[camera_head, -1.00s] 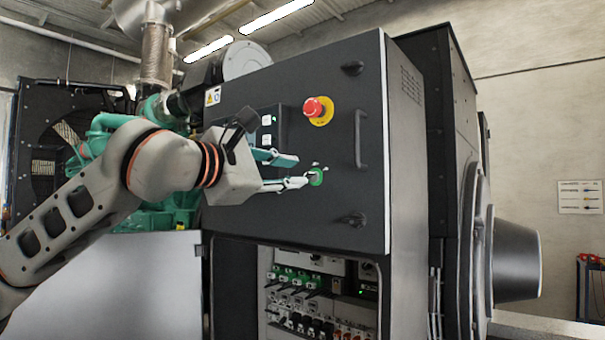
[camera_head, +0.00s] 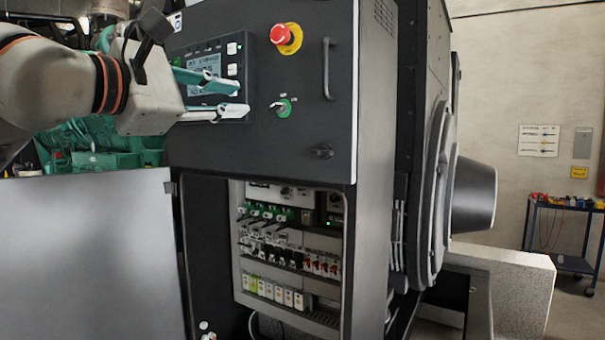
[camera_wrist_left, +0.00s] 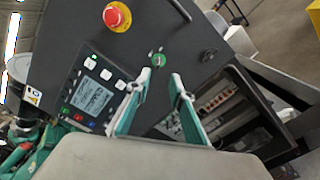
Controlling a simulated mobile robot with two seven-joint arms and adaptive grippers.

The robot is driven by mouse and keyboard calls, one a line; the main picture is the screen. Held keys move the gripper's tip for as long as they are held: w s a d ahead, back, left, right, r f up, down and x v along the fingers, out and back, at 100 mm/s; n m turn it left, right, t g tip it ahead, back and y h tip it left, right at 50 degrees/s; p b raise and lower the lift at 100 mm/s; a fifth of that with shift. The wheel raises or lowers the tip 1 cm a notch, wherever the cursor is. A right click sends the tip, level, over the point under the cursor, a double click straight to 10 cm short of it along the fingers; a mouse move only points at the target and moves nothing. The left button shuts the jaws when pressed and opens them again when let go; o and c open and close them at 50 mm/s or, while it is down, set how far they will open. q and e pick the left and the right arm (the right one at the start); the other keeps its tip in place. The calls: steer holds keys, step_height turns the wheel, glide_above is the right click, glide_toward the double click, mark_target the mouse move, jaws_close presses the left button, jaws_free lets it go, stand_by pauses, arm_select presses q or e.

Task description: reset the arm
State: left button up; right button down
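My left arm comes in from the left in the head view, in front of the dark control cabinet (camera_head: 300,150). My left gripper (camera_head: 241,99) is open and empty, its two teal and white fingers apart in front of the panel. Its tips are left of the green rotary switch (camera_head: 283,106) and apart from it. In the left wrist view the gripper (camera_wrist_left: 160,75) also shows open, with the green switch (camera_wrist_left: 158,60) just beyond the gap between the tips. The fingers partly cover the display unit (camera_head: 205,68) in the head view. My right gripper is not in view.
A red emergency stop (camera_head: 280,35) and a door handle (camera_head: 327,70) stick out from the panel. Below is an open bay with breakers (camera_head: 290,250). A grey panel (camera_head: 90,260) stands at lower left. A cart (camera_head: 565,230) is at the far right.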

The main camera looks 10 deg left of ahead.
arm_select(q)
steer(key=s+d+f+n+g+h, duration=0.2)
steer(key=d+f+n+g+h, duration=0.35)
steer(key=d+f, duration=0.65)
steer(key=s+d+f+n+g+h, duration=0.2)
steer(key=d+f+g+h, duration=0.6)
steer(key=f, duration=0.8)
steer(key=w+a+f+n+t+y, duration=0.1)
steer(key=a+f+n+t+y, duration=0.35)
steer(key=f+n, duration=0.5)
steer(key=w+a+f+n+t+y, duration=0.25)
steer(key=f+n+t, duration=0.25)
steer(key=f+n, duration=0.45)
steer(key=w+a+f+n+t+y, duration=0.1)
steer(key=a+f+n+t+y, duration=0.35)
steer(key=f+n, duration=0.5)
steer(key=s+a+f+n+g+y, duration=0.2)
steer(key=s+f+n, duration=0.4)
steer(key=s+f, duration=0.4)
steer(key=s+a+f+n+g+y, duration=0.3)
steer(key=s+f, duration=0.8)
steer(key=f, duration=0.8)
steer(key=n+g, duration=0.2)
steer(key=n, duration=0.1)
steer(key=shift+a+f+y, duration=0.15)
steer(key=shift+a+y, duration=0.15)
